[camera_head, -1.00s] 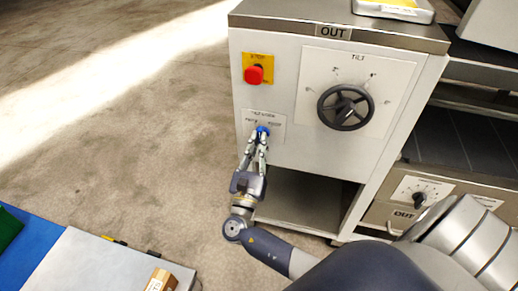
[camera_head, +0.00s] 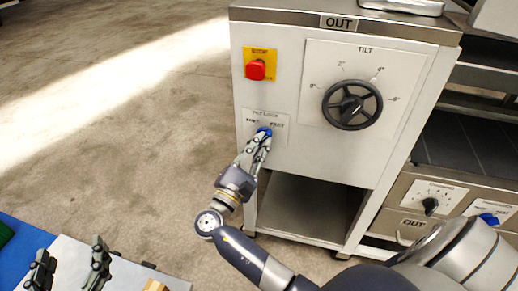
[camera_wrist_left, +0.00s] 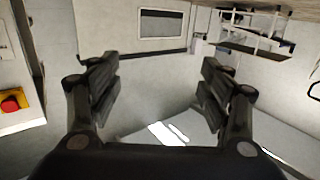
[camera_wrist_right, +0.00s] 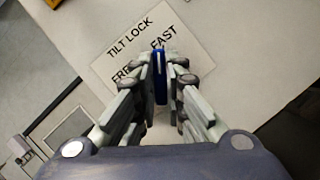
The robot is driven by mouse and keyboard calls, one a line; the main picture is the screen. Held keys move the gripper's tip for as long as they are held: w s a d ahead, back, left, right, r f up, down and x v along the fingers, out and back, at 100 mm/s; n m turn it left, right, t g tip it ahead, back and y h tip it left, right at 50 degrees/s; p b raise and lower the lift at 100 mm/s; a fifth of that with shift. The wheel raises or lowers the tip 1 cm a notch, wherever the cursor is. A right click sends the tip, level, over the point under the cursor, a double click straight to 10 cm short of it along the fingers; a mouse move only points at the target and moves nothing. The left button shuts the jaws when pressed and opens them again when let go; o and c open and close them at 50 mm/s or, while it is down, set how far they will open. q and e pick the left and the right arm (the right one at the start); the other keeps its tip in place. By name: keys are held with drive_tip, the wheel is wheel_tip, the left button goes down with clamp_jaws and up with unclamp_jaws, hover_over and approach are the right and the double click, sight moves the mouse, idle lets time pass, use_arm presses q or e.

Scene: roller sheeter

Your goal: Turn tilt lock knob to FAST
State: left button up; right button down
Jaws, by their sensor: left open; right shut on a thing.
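The blue tilt lock knob (camera_head: 265,131) sits on the white front panel, below the red stop button. It shows as a narrow blue strip (camera_wrist_right: 160,85) in the right wrist view. My right gripper (camera_head: 263,138) is shut on it, with its fingers (camera_wrist_right: 161,75) on both sides. The white TILT LOCK label (camera_wrist_right: 118,50) carries FREE at left and FAST at right; the fingers partly cover it. The knob's exact pointing is mostly hidden by the fingers. My left gripper (camera_head: 70,268) is open and empty at the lower left, far from the panel; its spread fingers (camera_wrist_left: 160,95) show in its wrist view.
The red stop button (camera_head: 256,70) on its yellow plate is above the knob. The black TILT handwheel (camera_head: 352,105) is to the right. An open shelf (camera_head: 310,210) lies below the panel. The floor left of the machine is clear.

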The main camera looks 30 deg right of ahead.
use_arm(q)
drive_tip(key=shift+d+r+t+h+b, duration=0.2)
drive_tip(key=shift+r+t, duration=0.4)
drive_tip(key=shift+r, duration=0.55)
drive_tip(key=shift+d+r+t+h+b, duration=0.1)
drive_tip(key=shift+r+t+h, duration=0.2)
drive_tip(key=shift+r+t, duration=0.55)
use_arm(e)
drive_tip(key=shift+r+m+g, duration=0.2)
drive_tip(key=shift+m+g, duration=0.4)
drive_tip(key=shift+m, duration=0.8)
use_arm(q)
drive_tip(key=shift+r+g, duration=0.2)
drive_tip(key=shift+g, duration=0.05)
use_arm(e)
drive_tip(key=c, duration=1.7)
unclamp_jaws()
drive_tip(key=shift+o, duration=0.2)
drive_tip(key=shift+f, duration=0.15)
drive_tip(key=v, duration=0.7)
drive_tip(key=shift+a, duration=0.15)
